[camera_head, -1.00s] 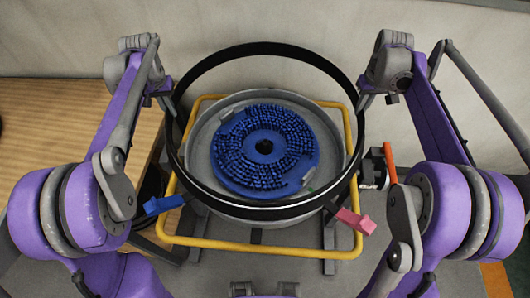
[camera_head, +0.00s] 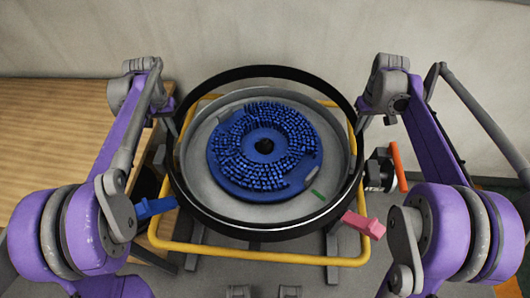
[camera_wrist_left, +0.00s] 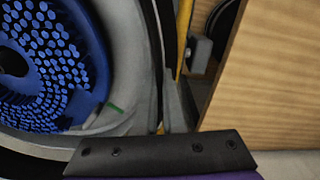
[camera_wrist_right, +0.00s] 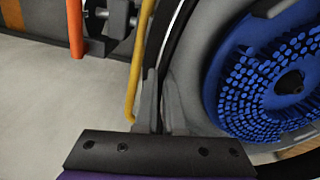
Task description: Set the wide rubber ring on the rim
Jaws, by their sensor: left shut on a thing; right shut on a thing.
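The wide rubber ring (camera_head: 262,71) is a large black hoop, held roughly level around and above the round grey tank (camera_head: 196,150). Its far side shows behind the tank's back rim, with a narrow gap between them in the head view. Its front side hides the tank's front rim, so I cannot tell whether they touch there. My left gripper (camera_head: 173,118) is shut on the ring's left side. My right gripper (camera_head: 361,116) is shut on its right side. A blue studded disc (camera_head: 265,150) lies inside the tank.
A yellow tube frame (camera_head: 255,257) surrounds the tank. A blue clamp handle (camera_head: 155,207) stands at front left and a pink one (camera_head: 364,224) at front right. An orange lever (camera_head: 398,166) is on the right. A wooden table (camera_head: 60,135) stands left, a wall behind.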

